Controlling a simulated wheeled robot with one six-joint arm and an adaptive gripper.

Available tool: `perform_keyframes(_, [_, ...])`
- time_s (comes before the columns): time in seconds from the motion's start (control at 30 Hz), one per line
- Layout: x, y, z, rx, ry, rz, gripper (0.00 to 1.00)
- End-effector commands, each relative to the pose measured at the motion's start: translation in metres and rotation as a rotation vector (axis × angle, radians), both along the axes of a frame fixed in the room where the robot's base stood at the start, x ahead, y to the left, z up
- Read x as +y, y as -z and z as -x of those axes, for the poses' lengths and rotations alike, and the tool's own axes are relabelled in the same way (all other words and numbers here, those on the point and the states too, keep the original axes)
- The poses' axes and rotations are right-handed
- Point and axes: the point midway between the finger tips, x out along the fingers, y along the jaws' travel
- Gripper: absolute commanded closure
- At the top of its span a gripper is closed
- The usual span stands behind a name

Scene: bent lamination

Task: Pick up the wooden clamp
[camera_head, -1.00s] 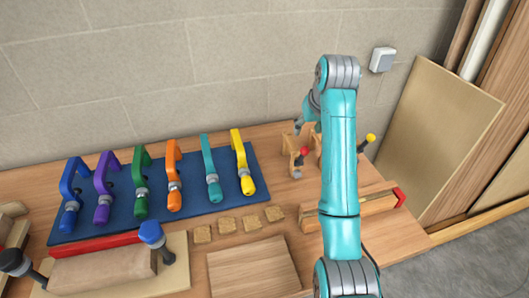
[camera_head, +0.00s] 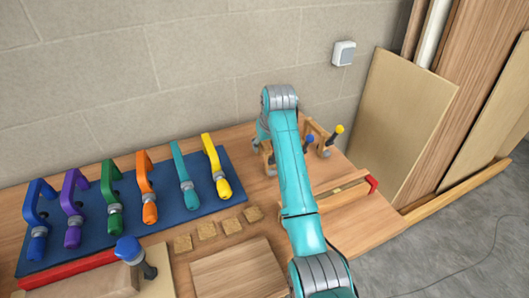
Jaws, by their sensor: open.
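Wooden clamps (camera_head: 318,130) stand at the back of the bench near the wall, partly hidden behind my arm. One knob is blue (camera_head: 309,139) and another is yellow (camera_head: 340,129). More pale wood (camera_head: 265,150) shows just left of my arm, with a grey part below it. I cannot tell which pieces belong together. My arm crosses in front of this group.
A blue mat (camera_head: 110,222) on the left carries several coloured clamps. Small wood blocks (camera_head: 207,229) and a flat board (camera_head: 235,275) lie in front. A long wooden clamp with a red end (camera_head: 372,183) lies right of my arm. A wall (camera_head: 200,60) stands behind.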

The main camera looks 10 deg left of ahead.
Motion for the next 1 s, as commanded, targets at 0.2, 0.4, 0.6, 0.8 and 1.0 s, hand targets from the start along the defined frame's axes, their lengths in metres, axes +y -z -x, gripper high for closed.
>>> perform_keyframes(0.2, [0.001, 0.007, -0.002, -0.001, 0.0, -0.001, 0.48])
perform_keyframes(0.4, [0.001, 0.007, -0.002, -0.001, 0.0, -0.001, 0.68])
perform_keyframes(0.6, [0.001, 0.007, -0.002, -0.001, 0.0, -0.001, 1.0])
perform_keyframes(0.8, [0.002, 0.006, -0.003, -0.002, 0.0, -0.001, 1.0])
perform_keyframes(1.0, [0.002, -0.007, -0.003, -0.005, 0.0, -0.002, 1.0])
